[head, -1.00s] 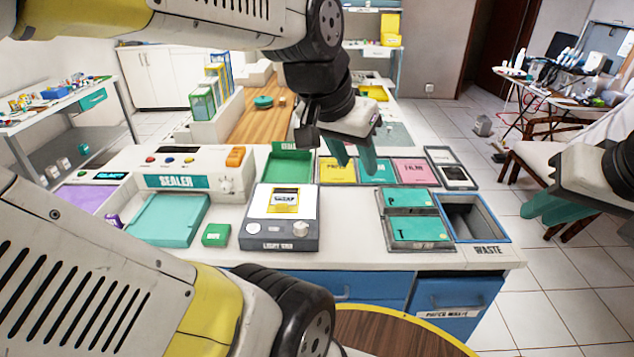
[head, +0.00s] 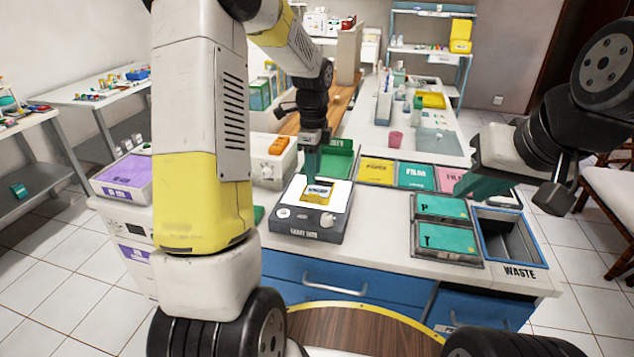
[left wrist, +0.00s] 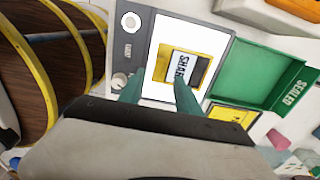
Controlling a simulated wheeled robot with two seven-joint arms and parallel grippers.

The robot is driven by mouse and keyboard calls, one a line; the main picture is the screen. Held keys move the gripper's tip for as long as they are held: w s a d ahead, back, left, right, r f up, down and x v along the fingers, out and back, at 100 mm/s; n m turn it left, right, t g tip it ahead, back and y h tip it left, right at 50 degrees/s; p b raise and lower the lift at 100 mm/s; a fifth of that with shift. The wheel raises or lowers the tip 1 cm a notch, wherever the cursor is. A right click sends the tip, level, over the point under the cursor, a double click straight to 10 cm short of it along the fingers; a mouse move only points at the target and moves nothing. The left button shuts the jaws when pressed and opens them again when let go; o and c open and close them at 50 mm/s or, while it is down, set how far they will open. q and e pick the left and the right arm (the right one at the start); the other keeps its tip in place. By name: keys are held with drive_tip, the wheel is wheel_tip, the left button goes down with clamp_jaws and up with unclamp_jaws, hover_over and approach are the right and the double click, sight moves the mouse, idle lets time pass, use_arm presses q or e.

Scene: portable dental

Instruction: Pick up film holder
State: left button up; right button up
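The film holder looks to be the small yellow-framed piece (head: 318,191) with a white label reading "SHARP". It lies on the lit white panel of the grey light box (head: 302,226). In the left wrist view the film holder (left wrist: 187,68) is just ahead of my left gripper (left wrist: 156,90), whose teal fingers are apart with nothing between them. In the head view my left gripper (head: 312,172) is above the light box, close to the holder; contact is unclear. My right gripper (head: 472,184) is over the counter's right side; its finger gap cannot be made out.
A green tray (head: 336,160) stands behind the light box. Yellow, teal and pink labelled bins (head: 416,176) line the counter to its right. Two teal-lidded boxes (head: 447,238) and a blue-rimmed waste bin (head: 507,241) are at the right front.

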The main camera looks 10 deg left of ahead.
sight(314, 195)
use_arm(q)
wheel_tip(314, 195, down, 7)
drive_tip(key=shift+s+f, duration=0.1)
clamp_jaws()
idle(0.3)
